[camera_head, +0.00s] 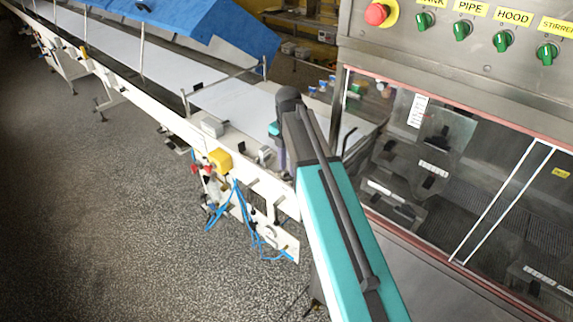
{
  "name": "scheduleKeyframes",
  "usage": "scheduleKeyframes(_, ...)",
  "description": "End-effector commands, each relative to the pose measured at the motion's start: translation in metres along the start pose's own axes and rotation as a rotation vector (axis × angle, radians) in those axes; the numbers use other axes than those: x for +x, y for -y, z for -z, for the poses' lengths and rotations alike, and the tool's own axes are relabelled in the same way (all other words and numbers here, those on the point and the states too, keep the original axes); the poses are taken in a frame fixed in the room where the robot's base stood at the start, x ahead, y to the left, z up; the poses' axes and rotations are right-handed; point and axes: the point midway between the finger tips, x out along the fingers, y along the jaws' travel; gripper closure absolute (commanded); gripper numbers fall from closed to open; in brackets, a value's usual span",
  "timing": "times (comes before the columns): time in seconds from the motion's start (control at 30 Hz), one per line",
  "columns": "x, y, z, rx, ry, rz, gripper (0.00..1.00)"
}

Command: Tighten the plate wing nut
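My arm (345,240), teal and dark grey, reaches from the bottom edge up to a dark joint at the end of the conveyor, beside the enrober. My gripper cannot be made out; the arm's end is small and partly hidden behind its own link. The plate wing nut cannot be picked out in this view. The enrober (445,75) is a steel machine at the right with clear windows. Inside it, behind the window, grey metal parts (425,165) with white labels show.
A long white conveyor (110,45) runs from the upper left to the enrober, with a blue cover (200,25) above it. A yellow box (220,160) and blue hoses (240,205) are on its near side. A red stop button (376,13) is on the panel. Speckled floor at lower left is clear.

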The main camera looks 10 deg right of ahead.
Motion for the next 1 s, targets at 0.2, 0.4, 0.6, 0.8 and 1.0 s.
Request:
scheduleKeyframes(0.2,0.0008,-0.0002,0.0003,-0.001,0.000,0.000,0.72)
scheduleKeyframes(0.4,0.0006,-0.0003,0.0005,-0.001,0.000,0.000,0.94)
scheduleKeyframes(0.6,0.0005,-0.0026,0.0044,-0.001,-0.001,0.001,1.00)
scheduleKeyframes(0.8,0.0006,-0.0003,0.0018,0.013,-0.002,0.001,1.00)
scheduleKeyframes(1.0,0.0008,0.0001,0.0014,0.071,-0.002,0.002,1.00)
